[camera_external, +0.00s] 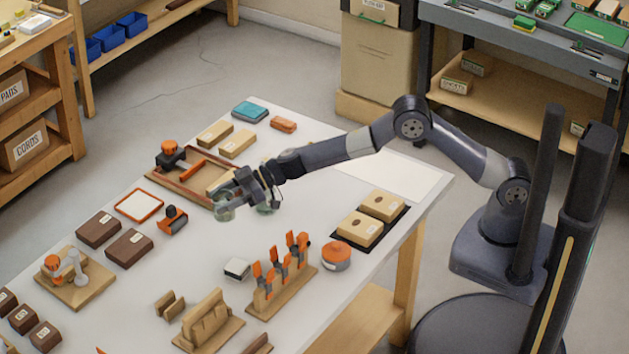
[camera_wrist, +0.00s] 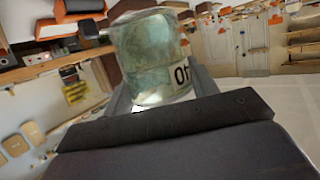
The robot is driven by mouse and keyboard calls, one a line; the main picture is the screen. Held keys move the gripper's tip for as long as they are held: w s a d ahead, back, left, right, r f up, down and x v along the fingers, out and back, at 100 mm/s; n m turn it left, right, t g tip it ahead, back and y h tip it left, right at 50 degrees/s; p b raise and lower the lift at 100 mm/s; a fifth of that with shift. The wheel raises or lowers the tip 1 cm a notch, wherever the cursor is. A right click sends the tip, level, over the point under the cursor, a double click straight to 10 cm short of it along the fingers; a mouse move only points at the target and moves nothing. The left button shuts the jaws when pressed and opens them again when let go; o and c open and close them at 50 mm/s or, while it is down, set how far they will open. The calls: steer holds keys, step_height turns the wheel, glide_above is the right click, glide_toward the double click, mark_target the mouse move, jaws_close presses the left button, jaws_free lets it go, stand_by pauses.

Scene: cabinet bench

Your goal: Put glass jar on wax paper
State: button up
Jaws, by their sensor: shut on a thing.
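My gripper (camera_external: 232,196) is shut on a greenish glass jar (camera_wrist: 150,60) with a partly visible "O" label. In the wrist view the jar sits between the two fingers. In the external view, greenish glass (camera_external: 223,212) shows at the fingertips, and a second piece of greenish glass (camera_external: 266,208) shows just right of the gripper. I cannot tell whether that is another jar. The gripper is over the middle of the table, beside a wooden tray. A pale flat sheet (camera_external: 405,172), possibly the wax paper, lies bare at the table's right end, beyond my forearm.
A wooden tray (camera_external: 172,187) is left of my gripper. Two tan boxes (camera_external: 360,228) stand on a black mat to the right. A rack of orange-handled tools (camera_external: 282,275) and a round orange-topped tin (camera_external: 336,256) are nearer the front. White tabletop (camera_external: 225,245) is bare between them.

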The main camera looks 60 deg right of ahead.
steer(key=w+d+r+m+t+h+b, duration=0.1)
steer(key=d, duration=0.8)
steer(key=w+d+r+m+t+b, duration=0.1)
steer(key=w+d+r, duration=0.1)
steer(key=d, duration=0.7)
steer(key=s+d+r+m+t+h+b, duration=0.1)
steer(key=s+d, duration=0.3)
steer(key=d, duration=0.8)
steer(key=s+d+m+h+b, duration=0.1)
steer(key=s+d, duration=0.3)
steer(key=d, duration=0.8)
steer(key=s+d+f+m+t+h+b, duration=0.1)
steer(key=s+d+f+m+h+b, duration=0.1)
steer(key=s+d, duration=0.75)
steer(key=s+d+f+m+t+h+b, duration=0.15)
steer(key=s+d, duration=0.25)
steer(key=s, duration=1)
steer(key=shift+h, duration=0.45)
steer(key=f+b, duration=0.6)
steer(key=f, duration=0.4)
steer(key=shift+w, duration=0.2)
